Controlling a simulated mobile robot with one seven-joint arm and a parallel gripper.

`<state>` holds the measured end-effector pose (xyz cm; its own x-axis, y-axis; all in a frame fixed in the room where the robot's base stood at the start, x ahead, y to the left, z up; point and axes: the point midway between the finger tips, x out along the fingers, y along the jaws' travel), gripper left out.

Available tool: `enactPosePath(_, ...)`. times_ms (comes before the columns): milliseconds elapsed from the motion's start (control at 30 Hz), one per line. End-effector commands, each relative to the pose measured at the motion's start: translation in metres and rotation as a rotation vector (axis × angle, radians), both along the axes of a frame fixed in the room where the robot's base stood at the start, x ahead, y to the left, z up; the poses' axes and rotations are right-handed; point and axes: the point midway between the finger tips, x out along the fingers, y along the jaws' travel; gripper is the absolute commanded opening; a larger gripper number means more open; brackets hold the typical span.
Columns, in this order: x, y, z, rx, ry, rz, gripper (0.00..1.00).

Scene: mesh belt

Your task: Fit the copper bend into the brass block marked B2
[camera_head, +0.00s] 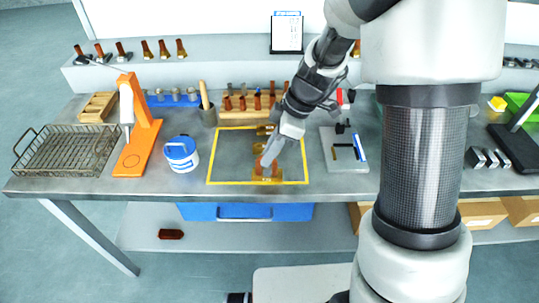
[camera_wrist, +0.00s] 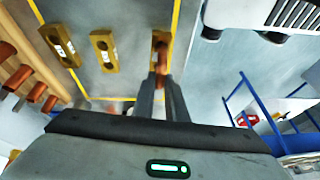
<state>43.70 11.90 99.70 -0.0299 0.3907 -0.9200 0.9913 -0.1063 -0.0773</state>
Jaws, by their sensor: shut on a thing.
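My gripper (camera_head: 268,160) is at the front part of the yellow-taped area and shut on the copper bend (camera_head: 260,166). In the wrist view the bend (camera_wrist: 162,60) shows between the fingertips (camera_wrist: 160,80), over the nearest brass block (camera_wrist: 158,40). That block (camera_head: 268,178) shows in the head view right under the gripper. I cannot tell whether the bend is inside the block or only above it. Two other brass blocks, (camera_wrist: 60,45) and (camera_wrist: 103,52), lie in the taped area. The labels on the blocks are too small to read.
A rack of copper pieces (camera_head: 243,103) stands behind the taped area. A blue-and-white tub (camera_head: 181,154) and an orange stand (camera_head: 141,142) are to the left, with a wire basket (camera_head: 68,151) beyond. A grey plate with tools (camera_head: 343,150) lies to the right.

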Motion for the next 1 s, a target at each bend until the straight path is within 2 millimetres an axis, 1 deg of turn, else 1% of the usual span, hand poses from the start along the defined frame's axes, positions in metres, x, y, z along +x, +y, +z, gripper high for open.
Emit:
enactPosePath(33, -0.001, 0.0, -0.007, -0.001, 0.003, -0.001, 0.0)
enactPosePath(67, -0.001, 0.0, -0.009, -0.001, 0.002, 0.001, 0.0)
enactPosePath(233, 0.0, 0.0, -0.009, 0.0, 0.0, 0.0, 0.0)
enactPosePath(267, 0.0, 0.0, -0.009, 0.0, 0.0, 0.0, 0.14)
enactPosePath(300, 0.0, 0.0, -0.009, 0.0, 0.0, 0.0, 0.2)
enactPosePath(367, 0.0, 0.0, -0.009, 0.0, 0.0, 0.0, 0.31)
enactPosePath(633, 0.0, 0.0, -0.009, 0.0, -0.001, -0.001, 0.31)
enactPosePath(733, 0.001, -0.002, -0.005, 0.001, -0.002, -0.002, 0.31)
enactPosePath(867, 0.002, -0.008, 0.012, 0.0, -0.004, -0.003, 0.31)
enactPosePath(1000, 0.003, -0.02, 0.04, 0.001, -0.006, -0.004, 0.31)
